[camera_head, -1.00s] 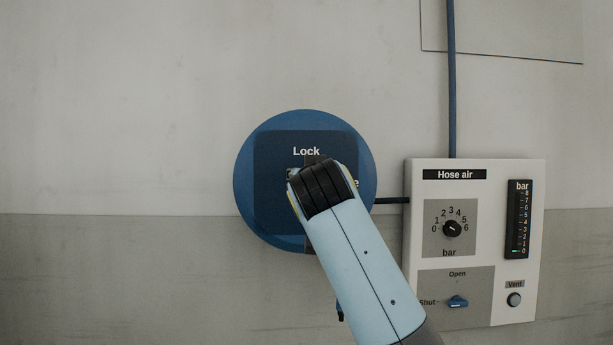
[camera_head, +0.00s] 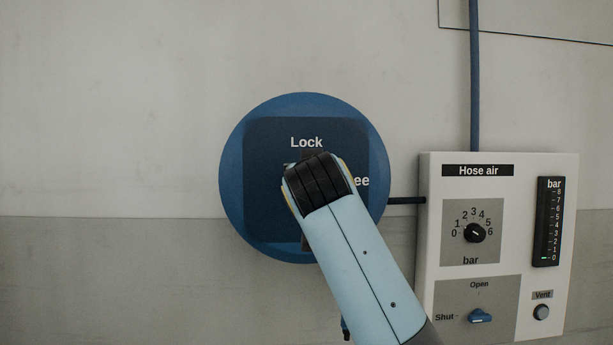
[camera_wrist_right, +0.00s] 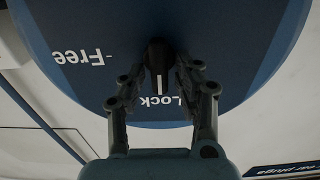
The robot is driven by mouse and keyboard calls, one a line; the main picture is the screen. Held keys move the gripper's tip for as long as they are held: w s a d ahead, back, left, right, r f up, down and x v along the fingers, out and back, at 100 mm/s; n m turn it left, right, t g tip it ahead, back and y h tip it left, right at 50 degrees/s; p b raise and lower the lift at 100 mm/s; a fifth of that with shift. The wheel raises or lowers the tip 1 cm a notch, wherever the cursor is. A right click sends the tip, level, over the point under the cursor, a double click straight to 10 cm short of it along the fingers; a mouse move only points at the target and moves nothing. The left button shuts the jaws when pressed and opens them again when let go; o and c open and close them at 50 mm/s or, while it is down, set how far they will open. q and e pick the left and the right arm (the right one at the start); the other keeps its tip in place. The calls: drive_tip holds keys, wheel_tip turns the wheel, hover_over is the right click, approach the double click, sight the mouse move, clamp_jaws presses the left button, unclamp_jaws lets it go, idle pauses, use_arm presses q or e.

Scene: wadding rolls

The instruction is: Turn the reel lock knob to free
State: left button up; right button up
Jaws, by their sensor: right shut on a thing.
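The blue round reel (camera_head: 233,180) is on the wall, with a dark blue square plate (camera_head: 262,200) marked Lock at the top and, partly covered, Free at the right. My right gripper (camera_wrist_right: 158,72) is shut on the black lock knob (camera_wrist_right: 158,55), a finger on each side. In the right wrist view, the knob's white pointer line points at the word Lock (camera_wrist_right: 160,101), and Free (camera_wrist_right: 77,56) stands to the left. In the head view my right gripper and forearm hide the knob. My left gripper is not in view.
To the right is a white Hose air panel (camera_head: 527,270) with a black dial (camera_head: 474,232), a bar gauge (camera_head: 548,220), a blue Open/Shut handle (camera_head: 480,316) and a Vent button (camera_head: 541,312). A blue pipe (camera_head: 474,80) runs above it. The wall left of the reel is clear.

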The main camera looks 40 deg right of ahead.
drive_tip(key=shift+c, duration=1)
clamp_jaws()
use_arm(q)
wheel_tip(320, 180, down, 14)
drive_tip(key=b, duration=1.3)
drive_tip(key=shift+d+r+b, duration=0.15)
drive_tip(key=shift+b, duration=0.25)
use_arm(e)
drive_tip(key=shift+s+d+f+m, duration=0.1)
drive_tip(key=shift+d+f+m, duration=0.15)
drive_tip(key=shift+m, duration=2.7)
drive_tip(key=shift+s+d+f+m, duration=0.1)
drive_tip(key=shift+f+m, duration=0.1)
drive_tip(key=shift+m, duration=2.7)
drive_tip(key=shift+s+d+f+m, duration=0.1)
drive_tip(key=shift+d+f+m, duration=0.15)
drive_tip(key=shift+m, duration=2.7)
